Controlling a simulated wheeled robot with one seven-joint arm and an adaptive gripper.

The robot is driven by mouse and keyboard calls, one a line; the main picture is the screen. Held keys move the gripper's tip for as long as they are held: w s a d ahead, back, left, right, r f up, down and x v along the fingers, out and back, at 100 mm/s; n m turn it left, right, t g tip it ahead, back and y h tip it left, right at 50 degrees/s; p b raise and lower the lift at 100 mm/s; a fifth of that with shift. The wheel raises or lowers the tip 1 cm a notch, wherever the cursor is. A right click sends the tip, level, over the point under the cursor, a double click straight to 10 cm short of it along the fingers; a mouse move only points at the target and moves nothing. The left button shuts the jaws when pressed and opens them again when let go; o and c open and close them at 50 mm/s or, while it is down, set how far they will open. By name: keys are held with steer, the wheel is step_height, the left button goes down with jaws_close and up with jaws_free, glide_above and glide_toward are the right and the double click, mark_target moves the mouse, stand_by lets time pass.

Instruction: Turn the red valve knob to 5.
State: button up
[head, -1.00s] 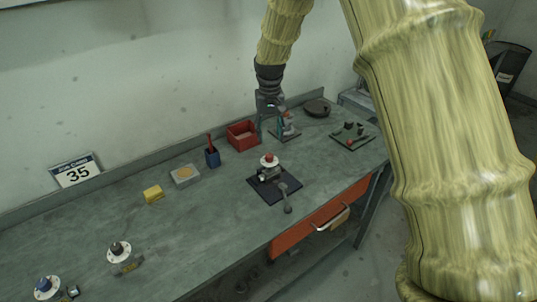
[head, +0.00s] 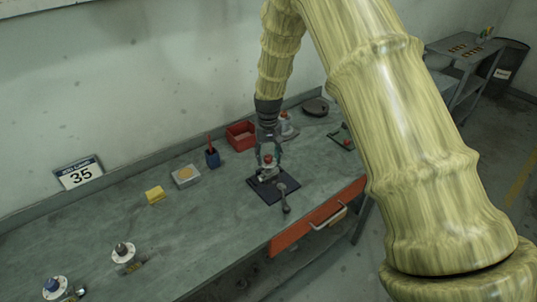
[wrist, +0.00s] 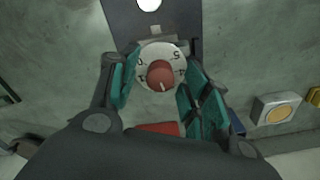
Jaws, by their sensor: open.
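The red valve knob (wrist: 161,75) sits in the middle of a round white dial (wrist: 150,54) with dark numbers around its rim. A 5 shows at the dial's upper right in the wrist view; a pale mark is on the knob's lower edge. My gripper (head: 268,152) is above the valve, pointing down. In the wrist view its teal fingers (wrist: 160,88) are open, one each side of the knob. I cannot tell whether they touch it.
Valves with a black knob (head: 122,249) and a blue knob (head: 53,285) stand at the left. A wrench-like tool (head: 285,200) lies at the mat's right edge.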

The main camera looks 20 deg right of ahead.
jaws_close()
steer(key=shift+n, duration=0.3)
steer(key=n+b, duration=0.1)
steer(key=n, duration=0.2)
steer(key=shift+n, duration=0.3)
steer(key=n, duration=0.4)
steer(key=shift+b, duration=0.35)
steer(key=n, duration=0.7)
steer(key=shift+n, duration=0.4)
steer(key=n+p, duration=0.1)
steer(key=n, duration=0.5)
steer(key=shift+n, duration=0.3)
